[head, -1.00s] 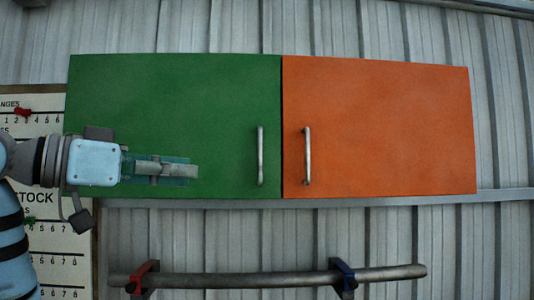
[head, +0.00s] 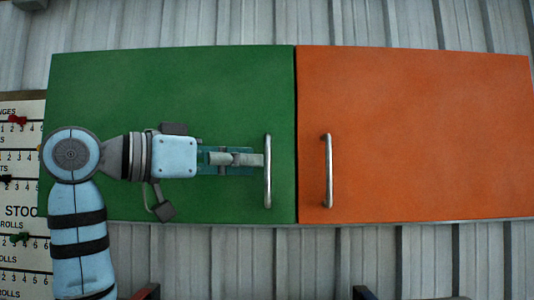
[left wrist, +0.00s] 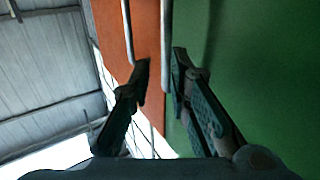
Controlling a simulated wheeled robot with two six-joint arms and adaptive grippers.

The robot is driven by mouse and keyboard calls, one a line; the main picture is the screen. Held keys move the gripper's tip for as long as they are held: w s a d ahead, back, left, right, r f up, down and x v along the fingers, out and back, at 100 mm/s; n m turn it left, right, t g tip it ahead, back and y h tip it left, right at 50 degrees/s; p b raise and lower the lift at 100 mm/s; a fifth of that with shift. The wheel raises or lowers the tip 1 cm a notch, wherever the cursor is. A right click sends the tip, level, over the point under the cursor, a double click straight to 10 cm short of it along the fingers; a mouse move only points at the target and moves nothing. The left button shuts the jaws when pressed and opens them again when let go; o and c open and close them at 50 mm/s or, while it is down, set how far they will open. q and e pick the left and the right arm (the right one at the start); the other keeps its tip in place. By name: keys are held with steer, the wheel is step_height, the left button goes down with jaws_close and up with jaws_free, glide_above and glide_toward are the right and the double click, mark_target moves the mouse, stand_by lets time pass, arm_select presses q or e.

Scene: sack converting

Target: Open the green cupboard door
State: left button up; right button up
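The green cupboard door (head: 150,85) is shut, flush beside the orange door. Its upright metal handle (head: 268,185) is near its right edge. My left gripper (head: 262,160) reaches in from the left, its fingertips at the middle of this handle. In the left wrist view the fingers are open, one on each side of the green door's handle (left wrist: 166,40); I see a gap to each finger. The green door (left wrist: 260,60) fills the right of that view. My right gripper is not in view.
The orange door (head: 430,130) with its own handle (head: 328,170) is close on the right. A stock chart (head: 22,200) hangs at the left. The corrugated wall lies behind.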

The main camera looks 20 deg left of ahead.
mark_target(268, 164)
arm_select(q)
steer(key=x, duration=0.4)
steer(key=p+x, duration=0.1)
steer(key=x, duration=0.1)
steer(key=shift+w+a+f, duration=0.15)
steer(key=shift+w+a, duration=0.05)
steer(key=shift+a, duration=0.15)
steer(key=shift+s+a, duration=0.1)
steer(key=shift+s, duration=0.25)
steer(key=shift+w, duration=0.1)
jaws_close()
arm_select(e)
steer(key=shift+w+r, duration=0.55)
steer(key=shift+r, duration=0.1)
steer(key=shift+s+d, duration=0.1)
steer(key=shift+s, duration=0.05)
